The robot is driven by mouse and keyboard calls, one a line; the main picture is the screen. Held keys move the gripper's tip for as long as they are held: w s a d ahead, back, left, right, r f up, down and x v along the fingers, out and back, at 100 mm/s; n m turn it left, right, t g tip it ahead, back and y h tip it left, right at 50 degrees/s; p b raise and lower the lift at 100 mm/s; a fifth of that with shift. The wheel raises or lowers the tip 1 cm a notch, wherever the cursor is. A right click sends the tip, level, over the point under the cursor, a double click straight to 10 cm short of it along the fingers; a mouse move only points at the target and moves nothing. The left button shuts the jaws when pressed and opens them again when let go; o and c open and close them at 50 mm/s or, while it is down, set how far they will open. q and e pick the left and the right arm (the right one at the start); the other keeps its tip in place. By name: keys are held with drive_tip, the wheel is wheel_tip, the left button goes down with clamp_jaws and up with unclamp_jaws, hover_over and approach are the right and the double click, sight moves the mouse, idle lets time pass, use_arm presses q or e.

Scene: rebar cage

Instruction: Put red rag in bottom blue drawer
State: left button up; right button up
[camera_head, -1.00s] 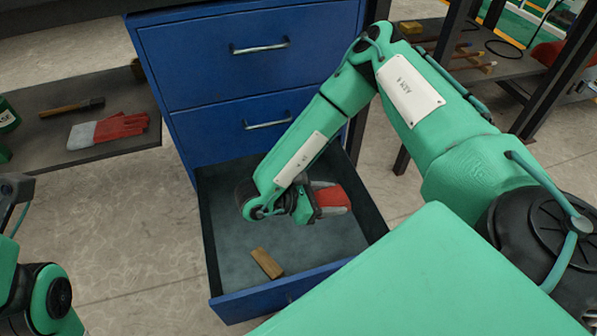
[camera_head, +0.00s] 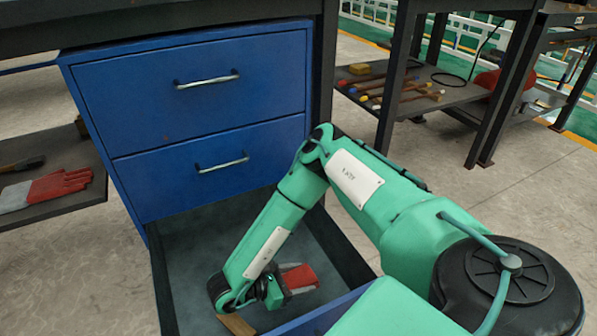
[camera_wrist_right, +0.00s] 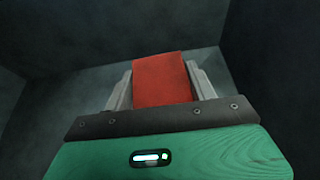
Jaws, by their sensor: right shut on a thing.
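The bottom blue drawer (camera_head: 204,252) is pulled open below two shut blue drawers. My right arm reaches down into it. My right gripper (camera_head: 282,285) is shut on the red rag (camera_head: 302,277), inside the open drawer. In the right wrist view the red rag (camera_wrist_right: 161,80) sits between the two grey fingers, with the drawer's dark walls around it. I cannot tell whether the rag touches the drawer floor. My left gripper is not in view.
A wooden block (camera_head: 236,324) lies in the drawer near its front, partly hidden by my arm. Red gloves (camera_head: 58,185) lie on a low shelf at left. A shelf with several tools (camera_head: 405,92) stands at back right. Bare floor (camera_head: 525,190) shows at right.

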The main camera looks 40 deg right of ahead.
sight(299, 286)
wheel_tip(299, 286, down, 4)
drive_tip(key=shift+r+b, duration=0.1)
drive_tip(key=shift+b, duration=1)
drive_tip(key=shift+f, duration=0.6)
drive_tip(key=o, duration=1)
